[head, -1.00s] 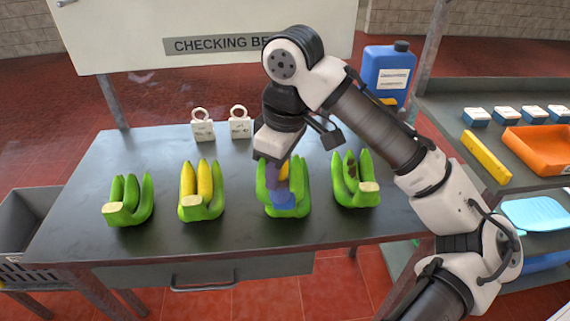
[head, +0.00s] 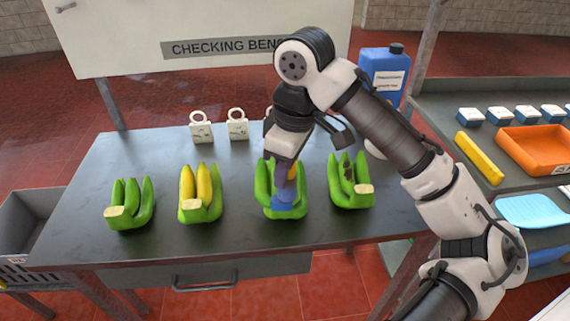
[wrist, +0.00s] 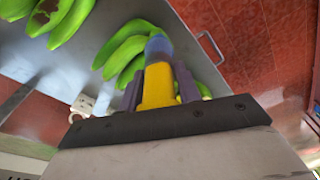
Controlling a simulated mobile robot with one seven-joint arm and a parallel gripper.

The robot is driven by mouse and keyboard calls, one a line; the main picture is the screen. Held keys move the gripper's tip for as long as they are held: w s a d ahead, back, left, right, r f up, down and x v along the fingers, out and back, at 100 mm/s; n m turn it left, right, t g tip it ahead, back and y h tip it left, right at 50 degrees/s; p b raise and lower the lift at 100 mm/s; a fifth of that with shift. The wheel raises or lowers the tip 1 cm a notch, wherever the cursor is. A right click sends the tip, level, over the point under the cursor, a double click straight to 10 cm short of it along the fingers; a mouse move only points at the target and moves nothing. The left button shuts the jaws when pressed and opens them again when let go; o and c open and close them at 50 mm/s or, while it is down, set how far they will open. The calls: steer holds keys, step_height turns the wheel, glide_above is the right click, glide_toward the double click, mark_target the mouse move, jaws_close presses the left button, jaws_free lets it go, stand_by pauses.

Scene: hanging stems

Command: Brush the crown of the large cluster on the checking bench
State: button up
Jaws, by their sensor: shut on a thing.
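My gripper (head: 287,178) is shut on a brush with a yellow handle (wrist: 157,86) and a blue head (head: 285,199). The brush points down at the third green cluster from the left (head: 264,186), which looks like the large one on the checking bench (head: 165,163). The blue head overlaps the front of this cluster and hides its crown; whether it touches cannot be told for sure. In the wrist view the blue head (wrist: 158,46) is against or just over the green fingers (wrist: 125,48).
Other clusters stand on the bench: a green one (head: 130,207), one with yellow fingers (head: 201,197), and a dark-spotted one (head: 351,184) close to the right. White tags (head: 237,126) stand behind. A blue jug (head: 383,75) is at the back right. A side shelf holds an orange tray (head: 535,150).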

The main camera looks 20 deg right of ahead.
steer(key=shift+r+p, duration=3.8)
steer(key=shift+r, duration=0.1)
steer(key=shift+f, duration=0.1)
